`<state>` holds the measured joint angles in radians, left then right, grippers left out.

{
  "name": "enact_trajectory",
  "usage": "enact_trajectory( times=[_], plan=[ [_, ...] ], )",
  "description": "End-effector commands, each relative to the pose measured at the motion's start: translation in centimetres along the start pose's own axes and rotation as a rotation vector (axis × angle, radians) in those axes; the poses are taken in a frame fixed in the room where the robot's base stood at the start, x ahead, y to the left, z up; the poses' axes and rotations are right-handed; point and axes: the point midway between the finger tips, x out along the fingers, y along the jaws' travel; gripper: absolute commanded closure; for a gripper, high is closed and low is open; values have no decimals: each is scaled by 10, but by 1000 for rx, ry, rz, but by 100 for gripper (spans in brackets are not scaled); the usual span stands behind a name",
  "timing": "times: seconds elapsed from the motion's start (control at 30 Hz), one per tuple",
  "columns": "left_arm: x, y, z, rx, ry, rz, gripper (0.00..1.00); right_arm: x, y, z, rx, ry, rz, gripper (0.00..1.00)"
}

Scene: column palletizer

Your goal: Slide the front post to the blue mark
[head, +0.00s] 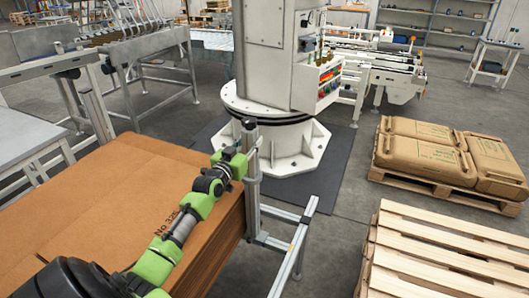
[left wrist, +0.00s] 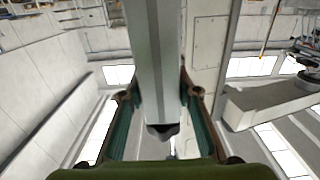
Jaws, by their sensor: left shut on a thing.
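The front post (head: 253,198) is a grey metal upright at the right edge of a stack of brown cardboard sheets. It stands upright on a low metal rail frame (head: 293,250). My left gripper (head: 243,158) is shut on the upper part of the post. In the left wrist view the post (left wrist: 155,60) runs between the two fingers of my left gripper (left wrist: 158,95), one on each side. I cannot clearly make out the blue mark. My right gripper is not in view.
The cardboard stack (head: 100,190) fills the lower left, under my left arm. A white round machine base (head: 275,140) stands behind the post on a dark mat. An empty wooden pallet (head: 440,255) and a pallet of brown sacks (head: 425,150) are at right.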

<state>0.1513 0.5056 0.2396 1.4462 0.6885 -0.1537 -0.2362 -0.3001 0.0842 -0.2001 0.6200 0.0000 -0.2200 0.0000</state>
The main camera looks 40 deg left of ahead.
Motion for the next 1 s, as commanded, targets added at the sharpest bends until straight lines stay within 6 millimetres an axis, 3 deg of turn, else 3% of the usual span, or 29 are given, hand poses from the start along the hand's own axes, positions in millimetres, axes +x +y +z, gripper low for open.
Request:
enact_trajectory(
  times=[0.1, 0.43, 0.47, 0.5, 0.53, 0.87, 1.0],
  plan=[
    [0, -10, 1, 6, -1, -1, 100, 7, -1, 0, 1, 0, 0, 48],
    [0, -12, -1, 4, -2, -3, 100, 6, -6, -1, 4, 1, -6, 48],
    [0, -12, -1, 4, -1, -4, 64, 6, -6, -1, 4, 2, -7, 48],
    [0, -12, -1, 4, -1, -4, 54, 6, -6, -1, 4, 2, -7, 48],
    [0, -12, -1, 4, -1, -3, 52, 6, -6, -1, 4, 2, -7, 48],
    [-1, -10, 0, 1, -2, 0, 52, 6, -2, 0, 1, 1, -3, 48],
    [-10, -9, 1, 0, -2, 0, 52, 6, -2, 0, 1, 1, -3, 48]
  ],
)
